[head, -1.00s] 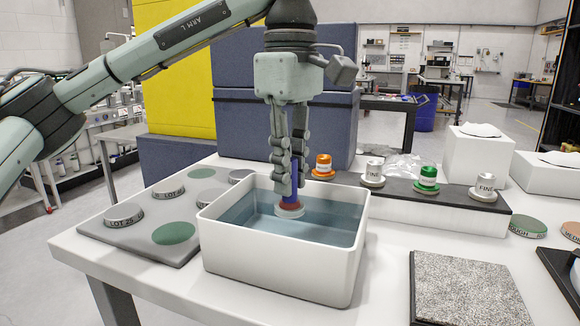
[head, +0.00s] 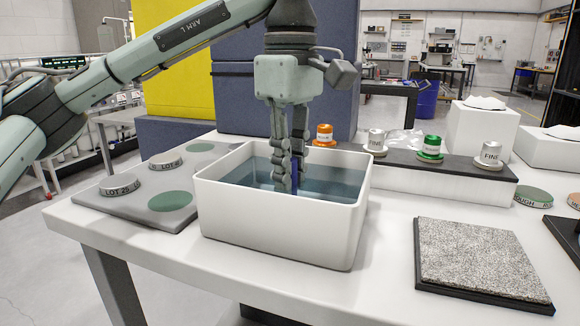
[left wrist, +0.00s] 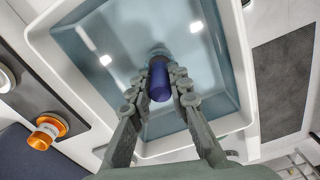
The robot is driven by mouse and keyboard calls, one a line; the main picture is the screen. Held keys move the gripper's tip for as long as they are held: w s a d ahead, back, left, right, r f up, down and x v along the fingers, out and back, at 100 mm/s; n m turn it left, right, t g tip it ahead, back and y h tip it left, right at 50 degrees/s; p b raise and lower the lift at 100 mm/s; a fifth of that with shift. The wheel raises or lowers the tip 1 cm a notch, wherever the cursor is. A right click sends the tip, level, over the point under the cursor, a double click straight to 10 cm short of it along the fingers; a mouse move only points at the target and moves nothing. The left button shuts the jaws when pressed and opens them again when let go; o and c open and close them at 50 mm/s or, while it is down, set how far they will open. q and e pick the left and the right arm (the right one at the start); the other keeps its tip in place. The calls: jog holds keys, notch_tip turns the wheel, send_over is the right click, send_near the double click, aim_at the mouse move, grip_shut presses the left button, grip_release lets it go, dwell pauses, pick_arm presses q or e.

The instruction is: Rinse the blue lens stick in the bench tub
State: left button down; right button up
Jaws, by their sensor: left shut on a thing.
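My left gripper (head: 290,180) is shut on the blue lens stick (head: 295,178) and holds it upright, pointing down into the bench tub. The tub (head: 277,232) is a white rectangular box of bluish water (head: 335,187) on the white bench. The fingertips are low inside the tub, and its front wall hides the stick's lower end in the head view. In the left wrist view the dark blue stick (left wrist: 159,82) is between the finger pads over the water, its far end blurred in the water. My right gripper is not in view.
A grey mat (head: 140,207) with several labelled discs lies left of the tub. A dark raised strip (head: 455,172) behind right carries orange-, silver- and green-topped pieces. A speckled pad (head: 475,255) lies front right. Bare bench separates tub and pad.

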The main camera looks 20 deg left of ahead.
pick_arm(q)
jog(key=shift+a, duration=0.15)
dwell(0.4)
jog(key=shift+a, duration=0.65)
jog(key=shift+d, duration=0.2)
jog(key=shift+d, duration=0.6)
jog(key=shift+a+p, duration=0.4)
jog(key=shift+a, duration=0.4)
jog(key=shift+d, duration=0.1)
jog(key=shift+d, duration=0.7)
